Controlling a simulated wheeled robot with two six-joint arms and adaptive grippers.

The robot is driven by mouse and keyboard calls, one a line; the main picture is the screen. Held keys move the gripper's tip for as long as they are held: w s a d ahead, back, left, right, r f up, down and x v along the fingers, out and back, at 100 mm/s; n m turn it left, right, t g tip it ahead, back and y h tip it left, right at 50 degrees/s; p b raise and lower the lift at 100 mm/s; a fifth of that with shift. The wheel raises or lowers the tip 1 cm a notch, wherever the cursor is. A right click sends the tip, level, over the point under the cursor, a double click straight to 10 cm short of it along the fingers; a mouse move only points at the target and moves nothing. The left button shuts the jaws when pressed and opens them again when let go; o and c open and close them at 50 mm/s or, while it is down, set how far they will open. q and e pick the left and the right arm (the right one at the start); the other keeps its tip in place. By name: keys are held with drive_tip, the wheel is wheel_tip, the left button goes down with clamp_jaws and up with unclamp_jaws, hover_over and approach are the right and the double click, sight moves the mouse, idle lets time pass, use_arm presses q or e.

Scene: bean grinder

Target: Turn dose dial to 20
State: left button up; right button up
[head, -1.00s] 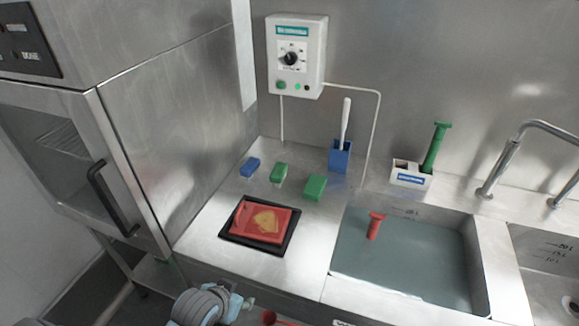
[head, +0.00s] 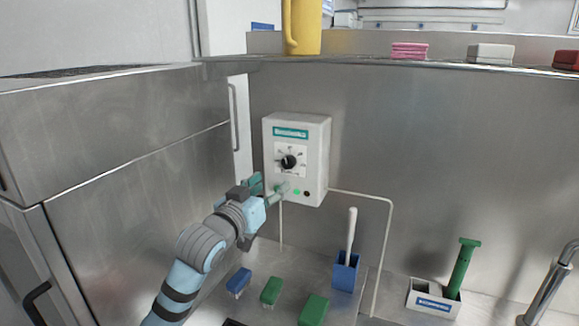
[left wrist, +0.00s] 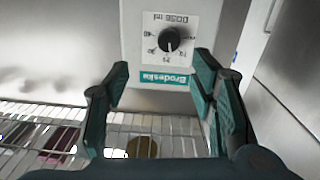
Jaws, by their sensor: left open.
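The dose dial (head: 289,162) is a black round knob on a white scale plate, on the front of a white wall box (head: 318,150). The number its pointer stands at is too small to read. In the left wrist view the dial (left wrist: 169,40) shows upside down, above a green label, ahead of the fingers. My left gripper (head: 267,187) is open and empty, just below and left of the dial, apart from it. Its spread fingers (left wrist: 162,64) frame the box front in the left wrist view. My right gripper is not in view.
Green and black buttons (head: 297,191) sit under the dial. A cable runs from the box down the wall. A shelf (head: 370,66) with a yellow jug (head: 303,28) is above. Brushes (head: 271,291) and a blue holder (head: 345,272) stand below. A steel cabinet (head: 140,170) is at left.

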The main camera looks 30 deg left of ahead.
use_arm(q)
approach(287, 163)
drive_tip(key=shift+y, duration=0.3)
drive_tip(key=w, duration=0.9)
drive_tip(key=shift+a+p, duration=0.1)
drive_tip(key=shift+p, duration=0.3)
drive_tip(key=shift+s+r, duration=0.15)
drive_tip(key=shift+s, duration=0.2)
drive_tip(key=shift+c, duration=0.3)
drive_tip(key=c, duration=1.1)
drive_tip(key=shift+r+m+p, duration=0.2)
drive_tip(key=shift+m+p, duration=0.7)
drive_tip(key=shift+p, duration=0.15)
drive_tip(key=shift+f+m, duration=0.1)
drive_tip(key=shift+m, duration=0.3)
drive_tip(key=shift+f, duration=0.1)
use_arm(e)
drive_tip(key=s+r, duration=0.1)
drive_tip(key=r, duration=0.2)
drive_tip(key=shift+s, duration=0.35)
use_arm(q)
drive_tip(key=o, duration=1)
drive_tip(key=shift+w, duration=0.1)
drive_tip(key=shift+o, duration=0.8)
drive_tip(key=shift+w+f, duration=0.1)
